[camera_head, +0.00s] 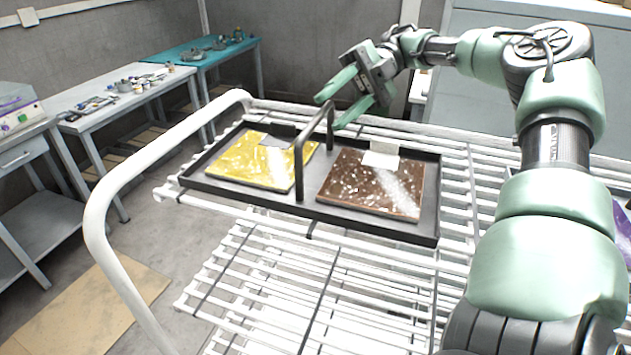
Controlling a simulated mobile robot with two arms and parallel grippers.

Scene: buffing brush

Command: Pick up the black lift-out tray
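The black lift-out tray (312,209) lies on a white wire rack. It has a raised bar handle (300,160) across its middle. A yellow speckled square panel (250,170) lies in its left part, and a brown speckled square panel (362,192) in its right part. My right gripper (331,112) is above the far side of the tray, close to the far end of the handle. Its green fingers are spread apart with nothing seen held between them. Whether a finger touches the handle I cannot tell. My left gripper is not in view.
The white wire rack (265,285) has a curved white rail (108,185) on its left. A pale card (381,158) lies on the brown panel. Workbenches (125,100) with small items stand along the left wall. My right arm covers the right side.

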